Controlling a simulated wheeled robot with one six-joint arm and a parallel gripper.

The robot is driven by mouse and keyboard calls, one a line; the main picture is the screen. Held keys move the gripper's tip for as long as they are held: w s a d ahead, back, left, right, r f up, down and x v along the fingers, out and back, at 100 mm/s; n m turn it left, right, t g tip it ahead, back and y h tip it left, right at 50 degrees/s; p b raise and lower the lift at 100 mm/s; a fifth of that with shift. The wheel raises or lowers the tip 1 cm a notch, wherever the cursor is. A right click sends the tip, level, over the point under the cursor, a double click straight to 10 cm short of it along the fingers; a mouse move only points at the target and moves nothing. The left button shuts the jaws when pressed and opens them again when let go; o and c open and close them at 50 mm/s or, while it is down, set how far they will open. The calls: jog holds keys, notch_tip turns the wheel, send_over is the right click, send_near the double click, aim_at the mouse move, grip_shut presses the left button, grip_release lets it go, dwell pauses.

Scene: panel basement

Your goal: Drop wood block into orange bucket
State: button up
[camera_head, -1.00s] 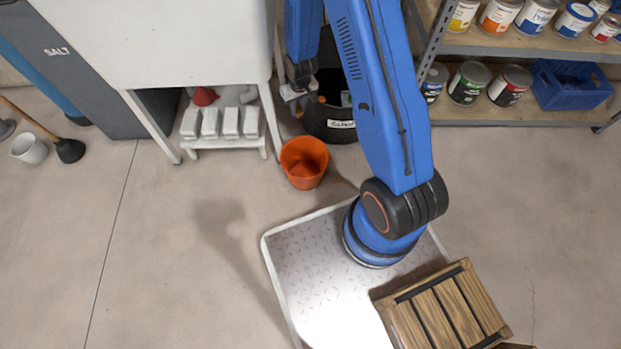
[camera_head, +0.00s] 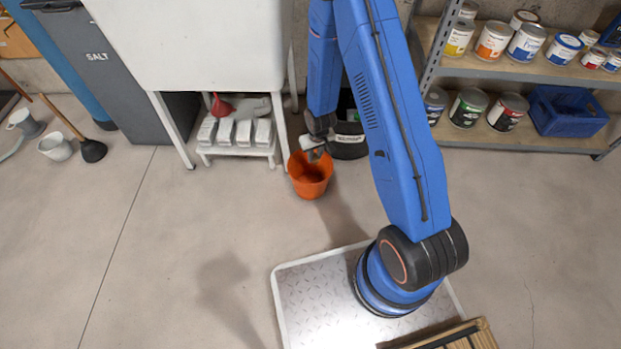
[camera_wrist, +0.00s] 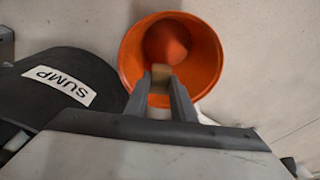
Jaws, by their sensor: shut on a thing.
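The orange bucket (camera_head: 311,181) stands upright on the floor near the right front leg of the white sink. My gripper (camera_head: 316,155) is over the bucket's back rim in the head view. In the wrist view my gripper (camera_wrist: 161,80) reaches over the bucket (camera_wrist: 135,60), with its fingertips inside the outline of the mouth. The fingers are shut on the small tan wood block (camera_wrist: 161,72), which shows between their tips. Below the block is the bucket's inside. How high the block is above the rim I cannot tell. The block is too small to make out in the head view.
The black sump bin (camera_head: 349,145) stands behind the bucket; its SUMP label (camera_wrist: 58,85) shows at the left in the wrist view. A low white rack (camera_head: 238,150) with white packages is left of the bucket. The metal shelf (camera_head: 530,140) with cans is at the right. Floor in front is clear.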

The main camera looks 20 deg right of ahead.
jog(key=shift+f, duration=1.4)
jog(key=o, duration=1.1)
jog(key=shift+c, duration=0.2)
notch_tip(320, 180, up, 17)
jog(key=s, duration=0.2)
jog(key=shift+s+d, duration=0.15)
jog(key=shift+s, duration=0.1)
jog(key=shift+r, duration=0.15)
